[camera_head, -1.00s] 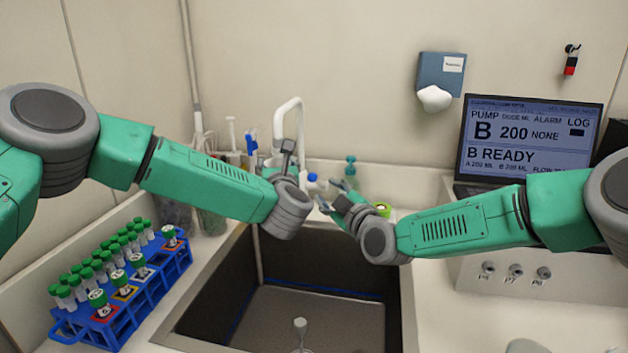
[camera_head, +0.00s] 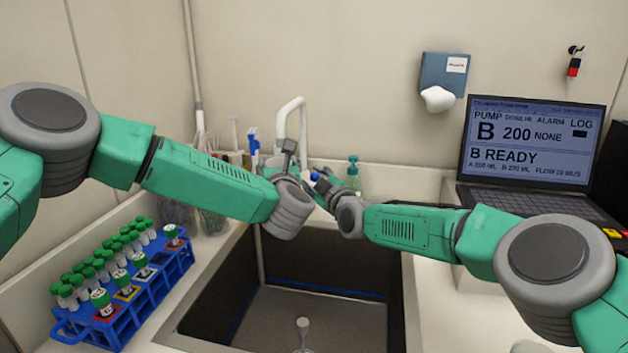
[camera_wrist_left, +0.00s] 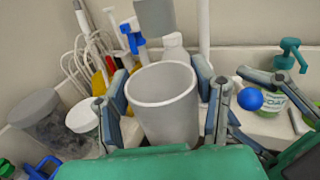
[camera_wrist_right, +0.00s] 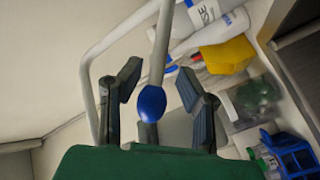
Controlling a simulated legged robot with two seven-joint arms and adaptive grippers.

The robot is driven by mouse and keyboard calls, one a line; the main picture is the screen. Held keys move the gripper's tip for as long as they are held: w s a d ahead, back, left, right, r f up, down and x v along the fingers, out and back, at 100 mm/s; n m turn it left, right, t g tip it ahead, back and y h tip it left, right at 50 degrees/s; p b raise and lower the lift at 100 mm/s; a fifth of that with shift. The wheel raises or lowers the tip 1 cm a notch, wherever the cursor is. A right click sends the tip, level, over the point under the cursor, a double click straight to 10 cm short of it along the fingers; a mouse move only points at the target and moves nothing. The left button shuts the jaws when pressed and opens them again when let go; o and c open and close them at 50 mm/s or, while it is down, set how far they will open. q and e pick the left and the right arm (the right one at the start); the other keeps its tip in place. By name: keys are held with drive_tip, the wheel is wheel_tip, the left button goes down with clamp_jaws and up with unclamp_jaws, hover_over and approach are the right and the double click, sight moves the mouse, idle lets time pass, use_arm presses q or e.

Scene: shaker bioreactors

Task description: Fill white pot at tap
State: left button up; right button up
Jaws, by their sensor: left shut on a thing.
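The pot (camera_wrist_left: 165,100), pale grey-white and upright with its open mouth up, sits between the fingers of my left gripper (camera_wrist_left: 165,98), which is shut on it. In the head view my left wrist hides it. The white tap (camera_head: 291,112) arches behind my left wrist; a grey cylinder (camera_wrist_left: 155,16), perhaps its spout end, hangs above the pot in the left wrist view. A blue knob (camera_wrist_right: 151,103) on a pale rod lies between the spread fingers of my right gripper (camera_wrist_right: 160,100). The right gripper is open, with gaps beside the knob.
The sink (camera_head: 300,318) lies below both grippers. A blue rack (camera_head: 140,296) of green-capped tubes stands left of it. A teal-pump bottle (camera_head: 353,175) stands behind the sink, and several bottles and tools crowd the back left. A laptop (camera_head: 530,150) is at right.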

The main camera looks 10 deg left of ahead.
drive_tip(key=shift+d, duration=0.3)
drive_tip(key=c, duration=0.6)
drive_tip(key=shift+d, duration=0.15)
clamp_jaws()
drive_tip(key=shift+s+a+f, duration=0.2)
drive_tip(key=shift+s+f, duration=0.05)
drive_tip(key=shift+f, duration=0.15)
drive_tip(key=shift+s+f+n+t+y, duration=0.4)
drive_tip(key=shift+f+n+t, duration=0.1)
drive_tip(key=shift+f, duration=0.25)
drive_tip(key=o, duration=0.6)
unclamp_jaws()
drive_tip(key=shift+s+d, duration=0.1)
drive_tip(key=v, duration=1.1)
drive_tip(key=shift+s+d, duration=0.25)
